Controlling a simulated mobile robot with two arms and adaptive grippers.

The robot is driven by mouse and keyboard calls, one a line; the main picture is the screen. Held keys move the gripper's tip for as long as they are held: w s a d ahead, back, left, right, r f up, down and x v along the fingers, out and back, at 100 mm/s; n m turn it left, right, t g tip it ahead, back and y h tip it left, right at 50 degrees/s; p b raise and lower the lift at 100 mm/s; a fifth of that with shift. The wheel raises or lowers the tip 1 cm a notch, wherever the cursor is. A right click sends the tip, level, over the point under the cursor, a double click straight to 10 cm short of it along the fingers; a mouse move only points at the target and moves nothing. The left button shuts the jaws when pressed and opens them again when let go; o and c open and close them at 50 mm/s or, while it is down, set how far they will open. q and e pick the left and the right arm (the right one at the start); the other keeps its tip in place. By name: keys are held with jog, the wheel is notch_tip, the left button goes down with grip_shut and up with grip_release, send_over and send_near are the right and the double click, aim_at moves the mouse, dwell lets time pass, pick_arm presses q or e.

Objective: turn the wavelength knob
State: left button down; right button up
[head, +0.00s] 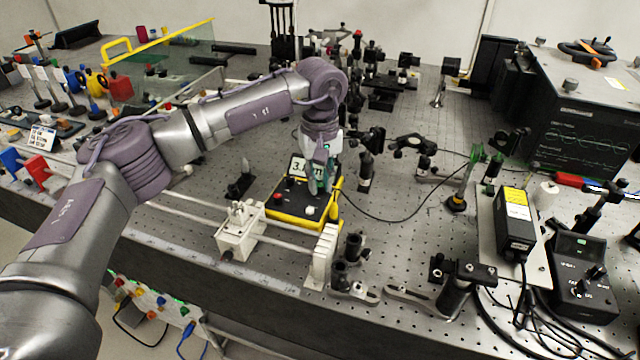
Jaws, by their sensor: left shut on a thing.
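A black box with a yellow edge (274,214) stands on the optical bench, left of the picture's middle. It has a tilted display (298,167) with light digits, partly covered by my gripper. A red button (278,197) and a small pale button (309,211) show on its top. My left gripper (320,184) reaches down over the right part of this box, its fingers shut on what looks like the wavelength knob. The fingers hide the knob, so its marks and angle cannot be told. My right gripper is not in view.
A white block on rails (239,232) stands just in front of the box. Black post mounts (365,170) stand close right of the gripper. A thin black cable (400,218) runs across the bench. Bare perforated bench (420,260) lies to the right.

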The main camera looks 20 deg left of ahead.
aim_at(320, 184)
pick_arm(q)
jog(key=shift+m, duration=1.2)
jog(key=c, duration=1.1)
grip_release()
notch_tip(320, 184, up, 12)
jog(key=shift+r+b, duration=0.1)
jog(key=shift+b, duration=0.2)
